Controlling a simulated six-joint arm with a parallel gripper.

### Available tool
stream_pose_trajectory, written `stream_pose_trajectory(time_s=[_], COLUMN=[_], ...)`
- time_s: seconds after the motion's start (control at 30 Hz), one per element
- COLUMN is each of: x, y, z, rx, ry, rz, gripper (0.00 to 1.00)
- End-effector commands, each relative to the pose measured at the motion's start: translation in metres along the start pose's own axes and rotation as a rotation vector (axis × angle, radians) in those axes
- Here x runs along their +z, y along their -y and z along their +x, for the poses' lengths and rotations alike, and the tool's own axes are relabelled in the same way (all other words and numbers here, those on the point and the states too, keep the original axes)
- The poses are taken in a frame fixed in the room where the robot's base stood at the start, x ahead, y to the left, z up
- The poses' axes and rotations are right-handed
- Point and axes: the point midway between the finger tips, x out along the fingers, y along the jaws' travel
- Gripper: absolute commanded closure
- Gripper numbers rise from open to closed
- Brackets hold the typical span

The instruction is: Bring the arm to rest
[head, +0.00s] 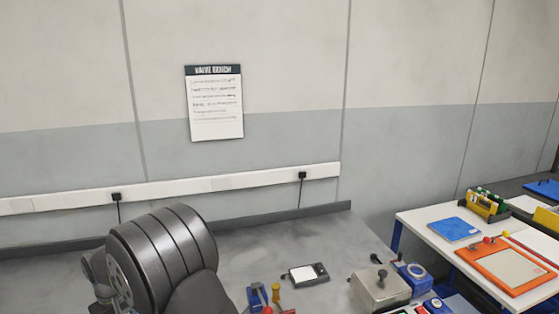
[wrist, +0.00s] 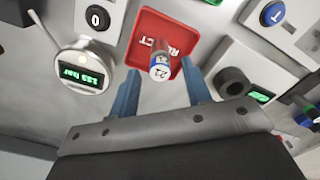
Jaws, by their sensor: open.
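My gripper (wrist: 162,76) shows in the wrist view with its two blue fingers apart. A small capped cylinder (wrist: 159,72) with a white label marked 21 stands on a red plate (wrist: 150,28) with white lettering. It appears just beyond the fingertips, in line with the gap, with nothing visibly gripped. In the head view, my dark ribbed arm fills the lower left, and the gripper itself is not visible there.
A round gauge (wrist: 82,73) with a green readout and a grey block with a black knob (wrist: 235,83) flank the plate. In the head view, a metal box (head: 380,291) stands on the grey bench (head: 250,245). A white table (head: 425,220) with trays is at right.

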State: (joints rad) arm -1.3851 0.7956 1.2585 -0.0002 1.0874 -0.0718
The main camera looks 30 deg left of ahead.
Motion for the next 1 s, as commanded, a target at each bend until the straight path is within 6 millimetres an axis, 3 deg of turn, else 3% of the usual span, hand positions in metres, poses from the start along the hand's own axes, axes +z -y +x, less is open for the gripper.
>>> stream_pose_trajectory(time_s=[0.17,0.2,0.4,1.0], x=[0.001,-0.001,0.004,0.067], y=[0.0,0.0,-0.006,-0.09], z=[0.038,0.022,-0.016,-0.077], rx=[0.0,0.0,0.0,0.001], ry=[0.004,-0.005,-0.002,-0.002], rz=[0.0,0.0,0.003,0.004], gripper=[0.55,0.55,0.55,0.55])
